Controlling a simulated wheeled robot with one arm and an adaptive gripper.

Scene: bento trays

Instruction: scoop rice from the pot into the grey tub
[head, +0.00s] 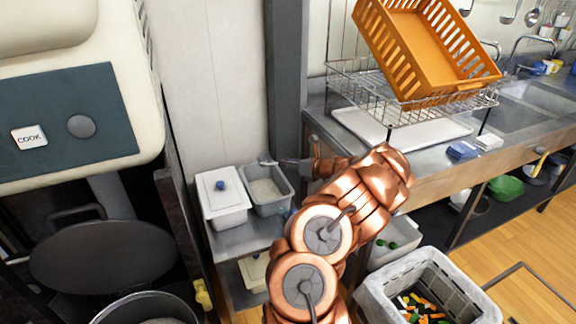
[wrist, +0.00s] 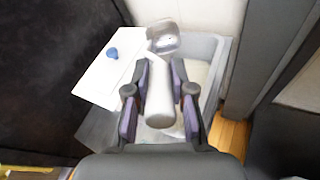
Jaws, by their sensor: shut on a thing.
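My gripper (wrist: 160,80) is shut on the handle of a grey scoop (wrist: 163,100). In the head view my gripper (head: 303,167) is above the right rear side of the grey tub (head: 284,205). The scoop's head (head: 267,159) is over the tub's back edge; it also shows in the wrist view, beyond the fingers. What the scoop's bowl holds is too small to tell. White rice (head: 265,189) lies in the tub. The pot (head: 150,296) is at the bottom left, cut off by the frame, with something pale inside.
A white container (head: 226,221) with a blue-knobbed lid stands beside the tub on a metal stand. A wall and grey post are behind. A dark round pot lid (head: 100,258) is at left. A grey crate (head: 370,296) of vegetable pieces is at lower right. A dish rack (head: 350,75) is at right.

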